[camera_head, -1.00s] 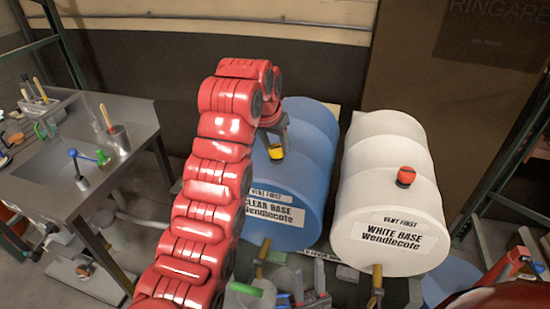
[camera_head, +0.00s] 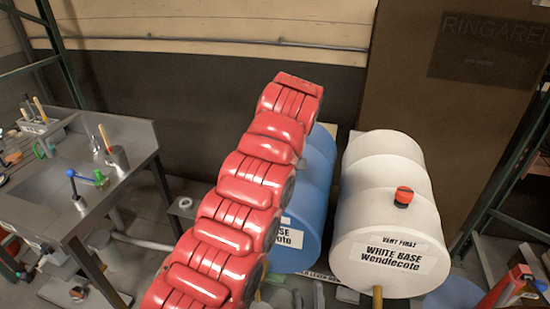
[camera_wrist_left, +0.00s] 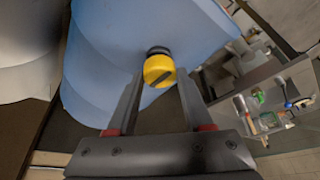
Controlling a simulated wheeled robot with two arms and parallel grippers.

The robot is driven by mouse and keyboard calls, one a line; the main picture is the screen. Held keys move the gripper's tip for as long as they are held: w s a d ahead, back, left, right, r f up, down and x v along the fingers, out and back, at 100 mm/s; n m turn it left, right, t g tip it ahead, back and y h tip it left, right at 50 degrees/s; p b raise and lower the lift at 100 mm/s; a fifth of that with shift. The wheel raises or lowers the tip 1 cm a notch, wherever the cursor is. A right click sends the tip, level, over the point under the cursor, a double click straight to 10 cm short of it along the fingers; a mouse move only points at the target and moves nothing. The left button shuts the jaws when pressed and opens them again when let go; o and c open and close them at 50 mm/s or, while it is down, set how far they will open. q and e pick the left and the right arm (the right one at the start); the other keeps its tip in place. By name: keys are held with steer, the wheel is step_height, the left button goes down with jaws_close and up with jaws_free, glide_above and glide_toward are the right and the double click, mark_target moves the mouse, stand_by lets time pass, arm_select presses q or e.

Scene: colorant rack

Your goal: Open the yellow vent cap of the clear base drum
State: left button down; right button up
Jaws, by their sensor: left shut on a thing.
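The clear base drum (camera_head: 317,165) is the blue drum lying on its side, left of the white one; my red left arm covers much of it and its label. The yellow vent cap (camera_wrist_left: 158,70) shows in the left wrist view, with a black collar at its far side and a dark slot across its face. My left gripper (camera_wrist_left: 160,74) is shut on it, one finger on each side. In the head view the cap and left gripper are hidden behind the arm. I cannot clearly make out my right gripper's fingers.
A white base drum (camera_head: 385,205) with a red-orange cap (camera_head: 403,197) lies close on the right. A metal sink bench (camera_head: 120,180) stands at the left. Green rack posts (camera_head: 518,150) stand at the right.

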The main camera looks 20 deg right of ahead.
arm_select(q)
steer(key=shift+r+n+p, duration=0.1)
steer(key=shift+n+p, duration=0.4)
steer(key=shift+p, duration=0.05)
steer(key=shift+c, duration=1.5)
jaws_free()
